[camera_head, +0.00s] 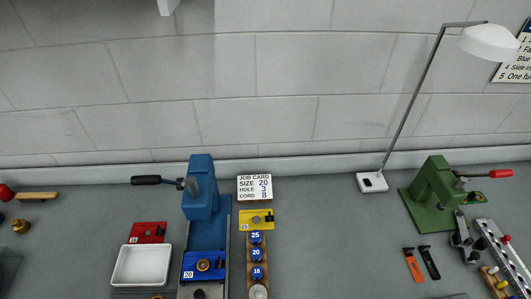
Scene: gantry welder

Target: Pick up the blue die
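The blue die (218,272) is a flat blue block marked 20 with a round brass-coloured part on top. It lies at the front foot of the blue press (201,190), on or against its base; I cannot tell if it is seated there. A red die (148,231) lies to its left, behind a white tray (141,265). A yellow die (257,220) marked 25 lies to the right, behind a wooden strip (257,273) with round blue pieces marked 25, 20 and 16. Neither of my grippers is in view.
The press's black-handled lever (147,180) sticks out left above the bench. A job card (255,187) stands behind the yellow die. A green press (433,193), a lamp (372,182) and orange and black tools (413,265) are right. Bench between (330,240) is clear.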

